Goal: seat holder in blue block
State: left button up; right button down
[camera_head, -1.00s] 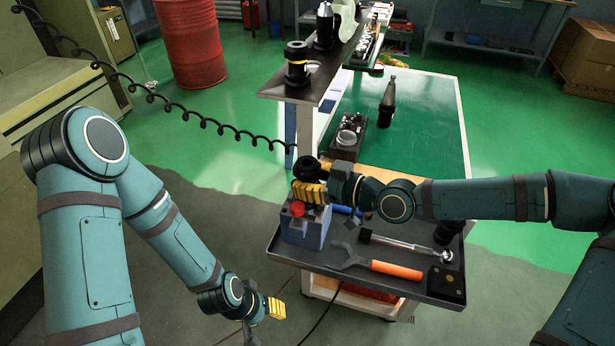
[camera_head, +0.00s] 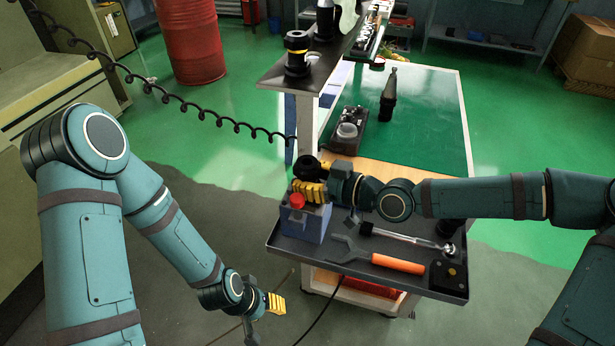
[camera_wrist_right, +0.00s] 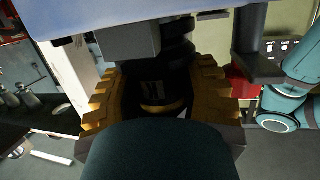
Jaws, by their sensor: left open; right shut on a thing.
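The blue block (camera_head: 304,226) stands at the left end of the cart's tray, with a red knob (camera_head: 297,201) on its near side. My right gripper (camera_head: 311,190) is shut on the black holder (camera_head: 305,167) at the block's top. In the right wrist view the holder (camera_wrist_right: 160,75), with an orange ring, sits between the yellow fingers of that gripper (camera_wrist_right: 160,100). The fingers hide the holder's lower end in the head view, so I cannot tell whether it is inside the block. My left gripper (camera_head: 275,304) is open and empty, left of the cart and below the block.
On the dark tray (camera_head: 335,275) lie an orange-handled wrench (camera_head: 397,264), a ratchet (camera_head: 410,236) and a small black box (camera_head: 450,276). A raised shelf (camera_head: 325,68) carries another black holder (camera_head: 297,55). A green tabletop (camera_head: 430,120) lies behind.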

jog(key=shift+f, duration=0.1)
dwell(0.5)
jog(key=shift+c, duration=2.1)
grip_release()
jog(key=shift+a+f, duration=0.1)
jog(key=shift+s+f, duration=0.1)
jog(key=shift+f, duration=0.05)
jog(key=v, duration=1.2)
jog(key=shift+w, duration=0.3)
jog(key=shift+s, duration=0.1)
